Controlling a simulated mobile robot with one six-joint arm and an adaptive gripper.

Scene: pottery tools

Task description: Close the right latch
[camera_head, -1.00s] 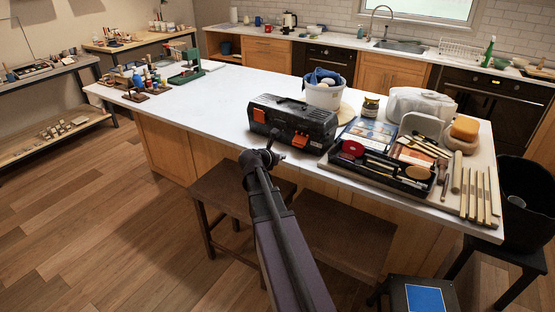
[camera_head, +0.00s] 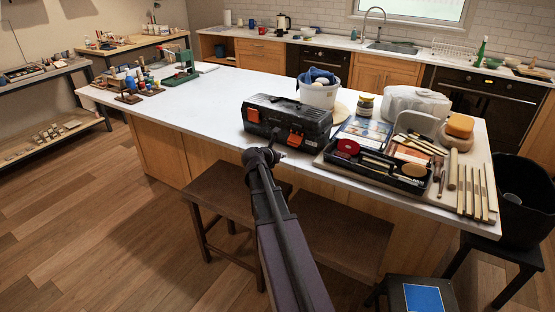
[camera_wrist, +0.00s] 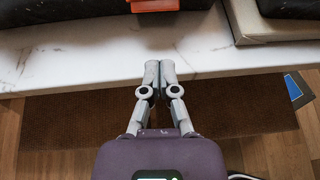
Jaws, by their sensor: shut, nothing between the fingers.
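A black and grey toolbox (camera_head: 286,122) stands on the white island counter near its front edge. Its front has a left orange latch (camera_head: 253,115) and a right orange latch (camera_head: 294,140). In the wrist view an orange latch (camera_wrist: 153,5) shows at the top edge, cut off by the frame; it looks like the right one. I cannot tell its exact angle. My gripper (camera_wrist: 159,70) is shut and empty, over the counter's front edge, in front of that latch and apart from it. In the head view my gripper (camera_head: 279,156) is small and partly hidden by my wrist.
A black tray of pottery tools (camera_head: 375,166) lies on a board right of the toolbox. A white bucket (camera_head: 318,95) stands behind it. Brown stools (camera_head: 225,195) stand below the counter's front.

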